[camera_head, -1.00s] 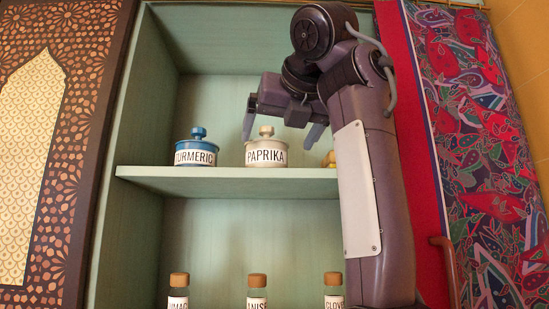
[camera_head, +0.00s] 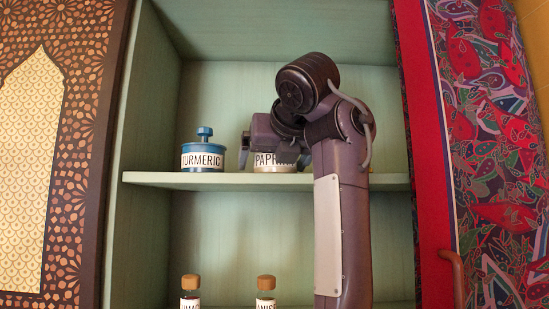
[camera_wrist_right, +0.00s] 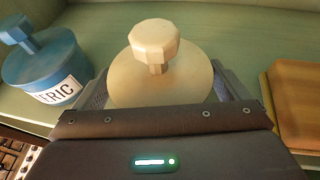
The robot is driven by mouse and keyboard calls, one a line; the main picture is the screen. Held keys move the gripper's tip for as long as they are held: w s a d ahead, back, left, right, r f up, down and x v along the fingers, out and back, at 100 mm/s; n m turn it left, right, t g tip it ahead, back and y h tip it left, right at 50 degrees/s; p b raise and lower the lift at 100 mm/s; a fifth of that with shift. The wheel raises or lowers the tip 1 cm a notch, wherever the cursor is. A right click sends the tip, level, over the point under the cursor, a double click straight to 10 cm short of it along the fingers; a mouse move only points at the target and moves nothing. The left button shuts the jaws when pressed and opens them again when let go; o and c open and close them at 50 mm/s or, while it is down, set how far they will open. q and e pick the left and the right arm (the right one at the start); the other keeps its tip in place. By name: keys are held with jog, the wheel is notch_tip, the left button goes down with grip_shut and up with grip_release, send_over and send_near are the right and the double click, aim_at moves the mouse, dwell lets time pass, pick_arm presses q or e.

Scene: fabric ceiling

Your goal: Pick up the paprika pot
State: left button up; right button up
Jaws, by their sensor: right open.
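The cream paprika pot (camera_head: 273,164) stands on the upper shelf, with its label partly covered by my right gripper. In the right wrist view the pot (camera_wrist_right: 165,80) shows its pale lid and faceted knob, centred between the fingers. My right gripper (camera_head: 274,160) is open around the pot, with one finger on each side. In the right wrist view the fingers of the gripper (camera_wrist_right: 165,88) flank the lid; whether they touch the pot cannot be told. My left gripper is not in view.
A blue turmeric pot (camera_head: 202,156) stands on the shelf (camera_head: 150,179) to the left, apart from the paprika pot. A wooden item (camera_wrist_right: 292,105) lies to the right. Spice bottles (camera_head: 265,294) with wooden caps stand below. The cabinet's left wall (camera_head: 140,90) bounds the space.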

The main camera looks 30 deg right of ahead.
jog(key=shift+s, duration=0.1)
jog(key=shift+c, duration=0.3)
jog(key=shift+c, duration=1.3)
jog(key=c, duration=0.9)
jog(key=shift+o, duration=0.2)
jog(key=shift+r, duration=0.15)
notch_tip(320, 180, up, 8)
jog(key=shift+s+f, duration=0.1)
jog(key=shift+a+r, duration=0.15)
jog(key=shift+r, duration=0.7)
